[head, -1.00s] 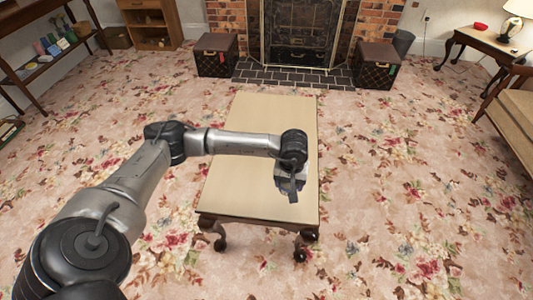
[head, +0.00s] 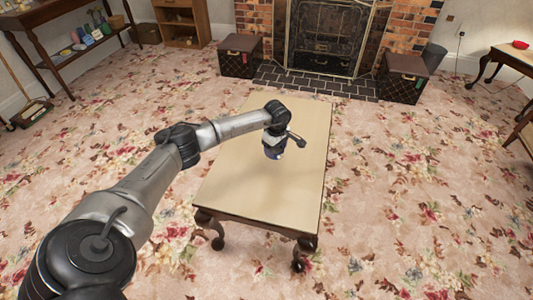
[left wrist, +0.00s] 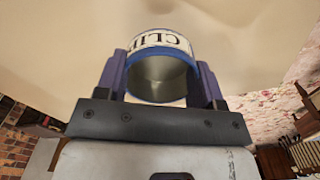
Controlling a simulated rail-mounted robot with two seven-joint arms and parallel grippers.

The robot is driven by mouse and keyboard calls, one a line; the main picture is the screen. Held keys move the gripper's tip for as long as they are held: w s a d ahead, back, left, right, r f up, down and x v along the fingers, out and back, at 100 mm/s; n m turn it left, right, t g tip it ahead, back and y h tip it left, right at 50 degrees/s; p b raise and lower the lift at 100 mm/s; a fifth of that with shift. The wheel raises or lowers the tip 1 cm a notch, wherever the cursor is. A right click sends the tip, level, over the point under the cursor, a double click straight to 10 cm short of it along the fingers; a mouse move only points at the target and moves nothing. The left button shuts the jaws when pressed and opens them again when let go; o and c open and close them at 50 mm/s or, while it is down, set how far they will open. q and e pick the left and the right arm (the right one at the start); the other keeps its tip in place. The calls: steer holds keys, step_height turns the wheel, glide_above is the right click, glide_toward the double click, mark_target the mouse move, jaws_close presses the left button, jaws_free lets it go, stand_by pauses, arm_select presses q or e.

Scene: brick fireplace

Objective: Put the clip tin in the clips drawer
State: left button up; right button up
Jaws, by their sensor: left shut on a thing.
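The clip tin (left wrist: 165,40) is a round tin with a blue rim, a hollow open end towards the wrist camera, and a white label on which "CLI" can be read. My left gripper (left wrist: 160,76) is shut on it, one finger on each side. In the head view my left gripper (head: 273,149) is above the pale tabletop, with a bit of blue at its tip. My right gripper is in no view. No drawer marked for clips can be made out.
The low table (head: 262,185) has a bare top. Dark trunks (head: 240,55) and (head: 403,78) flank the fireplace (head: 328,35). A wooden cabinet (head: 182,22) stands at the back left, near a side table (head: 75,30) with small items. Flowered carpet is clear around the table.

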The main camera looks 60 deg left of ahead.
arm_select(q)
steer(key=b, duration=0.4)
glide_above(264, 157)
steer(key=d, duration=0.1)
step_height(264, 157, down, 4)
steer(key=shift+w+f, duration=0.1)
steer(key=shift+w, duration=0.05)
steer(key=shift+a+f, duration=0.15)
steer(key=shift+a, duration=0.4)
step_height(264, 157, down, 4)
steer(key=b, duration=0.3)
steer(key=shift+f, duration=0.1)
steer(key=o, duration=1)
steer(key=shift+c, duration=0.2)
